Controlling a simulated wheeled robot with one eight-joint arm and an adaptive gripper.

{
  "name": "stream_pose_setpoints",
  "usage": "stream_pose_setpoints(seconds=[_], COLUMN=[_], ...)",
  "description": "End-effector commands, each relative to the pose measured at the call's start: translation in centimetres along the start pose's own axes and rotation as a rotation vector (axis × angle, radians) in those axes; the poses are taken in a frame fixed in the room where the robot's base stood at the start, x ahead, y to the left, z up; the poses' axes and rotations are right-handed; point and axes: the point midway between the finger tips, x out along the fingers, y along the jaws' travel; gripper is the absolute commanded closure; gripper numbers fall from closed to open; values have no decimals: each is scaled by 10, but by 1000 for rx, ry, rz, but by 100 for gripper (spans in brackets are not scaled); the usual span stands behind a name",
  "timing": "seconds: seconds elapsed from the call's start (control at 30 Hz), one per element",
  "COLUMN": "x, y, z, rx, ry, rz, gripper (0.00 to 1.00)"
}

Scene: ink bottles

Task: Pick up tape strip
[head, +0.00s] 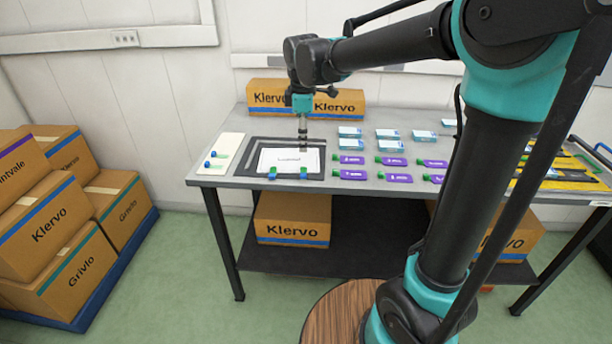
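No strip is clearly recognisable as tape at this size. Two small blue-and-green pieces, possibly tape strips, sit at the front edge of a white sheet (290,160), one at the left (272,173) and one at the right (303,173). Two similar blue-and-green pieces lie on a pale board (229,144), one farther back (217,154) and one nearer the front (210,164). My gripper (302,150) points down over the back right part of the sheet, behind the right-hand front piece. Its fingers look narrow and close together, but their opening and any contact are too small to tell.
The sheet lies on a dark framed mat (256,152) on the grey table (330,185). Klervo cartons (338,103) line the back. My arm hides part of the table's right side.

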Motion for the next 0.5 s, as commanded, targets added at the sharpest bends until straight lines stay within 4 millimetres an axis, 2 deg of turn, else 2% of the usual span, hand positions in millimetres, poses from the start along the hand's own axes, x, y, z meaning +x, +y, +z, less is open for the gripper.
stream_pose_setpoints(seconds=[0.1,0.3,0.5], x=[25,59,73], y=[0,0,0], z=[0,0,1], rx=[1,2,2], ry=[0,0,0], rz=[0,1,1], gripper=[62,62,62])
